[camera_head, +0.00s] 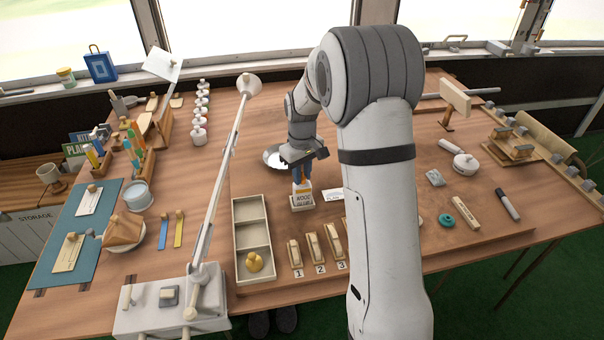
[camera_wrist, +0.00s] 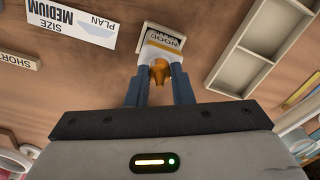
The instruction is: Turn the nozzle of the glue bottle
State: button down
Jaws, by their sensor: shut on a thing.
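The nozzle is mostly hidden by the fingers in the head view.
A wooden tray with compartments (camera_head: 236,236) stands left of the bottle, holding a yellow knobbed piece (camera_head: 254,262). Numbered wooden blocks (camera_head: 313,247) are in front. A "MEDIUM" plan card (camera_head: 333,194) lies just right. A lamp arm (camera_head: 222,180) rises at left.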

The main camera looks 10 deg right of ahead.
jog(key=m, duration=0.5)
jog(key=shift+m, duration=0.3)
jog(key=m, duration=0.4)
jog(key=shift+m, duration=0.4)
jog(key=c, duration=1.3)
grip_release()
jog(key=shift+o, duration=0.2)
notch_tip(320, 180, up, 8)
jog(key=shift+f+b, duration=0.1)
jog(key=shift+b, duration=0.2)
